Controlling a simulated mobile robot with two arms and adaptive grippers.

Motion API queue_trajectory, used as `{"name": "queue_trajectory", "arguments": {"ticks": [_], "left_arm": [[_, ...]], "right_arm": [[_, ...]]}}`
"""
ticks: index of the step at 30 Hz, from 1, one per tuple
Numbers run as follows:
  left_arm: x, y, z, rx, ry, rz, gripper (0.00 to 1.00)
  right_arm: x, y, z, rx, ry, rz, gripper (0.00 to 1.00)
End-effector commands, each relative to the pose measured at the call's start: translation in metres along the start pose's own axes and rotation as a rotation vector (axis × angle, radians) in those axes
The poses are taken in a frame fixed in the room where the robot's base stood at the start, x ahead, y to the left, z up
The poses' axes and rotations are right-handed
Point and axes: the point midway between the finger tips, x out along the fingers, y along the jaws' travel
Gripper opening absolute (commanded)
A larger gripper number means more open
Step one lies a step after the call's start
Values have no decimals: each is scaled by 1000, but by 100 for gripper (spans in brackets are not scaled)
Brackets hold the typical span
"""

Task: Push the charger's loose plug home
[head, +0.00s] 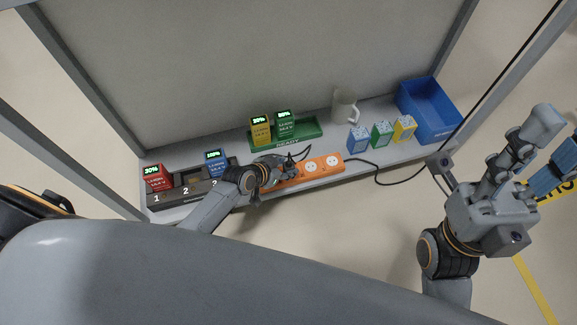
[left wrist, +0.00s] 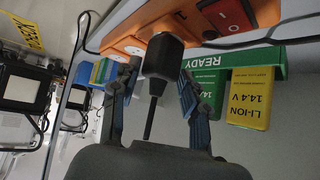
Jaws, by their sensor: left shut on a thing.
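The orange power strip (head: 318,167) lies along the front of the shelf; its outlets and a red switch (left wrist: 236,14) show in the left wrist view. The charger's black plug (left wrist: 163,56) is at the strip, with its cord running back toward my wrist. My left gripper (left wrist: 158,84) has a finger on each side of the plug and is shut on it; in the head view the gripper (head: 277,170) covers the strip's left end. I cannot tell how deep the plug sits. The dark charger (head: 174,198) is left of it. My right gripper (head: 545,151) is open, off the shelf's right end.
A red battery (head: 154,176) and a blue battery (head: 215,162) stand in the charger. A green READY tray (head: 307,131) holds a yellow and a green battery. A mug (head: 343,106), several small boxes (head: 381,134) and a blue bin (head: 433,108) stand to the right.

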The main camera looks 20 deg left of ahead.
Motion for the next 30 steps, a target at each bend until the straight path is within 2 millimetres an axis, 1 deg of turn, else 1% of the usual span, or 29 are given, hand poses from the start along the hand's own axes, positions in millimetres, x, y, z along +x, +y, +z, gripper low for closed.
{"name": "queue_trajectory", "arguments": {"ticks": [2,3,6,16,20,23,30], "left_arm": [[1,0,3,-5,-5,1,0],[1,0,3,-5,-5,1,53],[1,0,3,-5,-5,1,71],[0,0,2,-4,-3,0,71],[-8,0,3,-3,-3,0,71],[-21,0,3,-4,-3,0,71],[-67,0,3,-1,-4,0,71]], "right_arm": [[-1,0,0,0,-1,0,40],[-1,0,0,0,-1,1,40],[-1,0,0,0,-2,1,40],[-2,1,1,-1,-9,7,40],[-2,1,1,-1,-8,5,40],[-2,0,0,-1,-7,4,40],[-1,0,0,0,-6,3,40]]}}
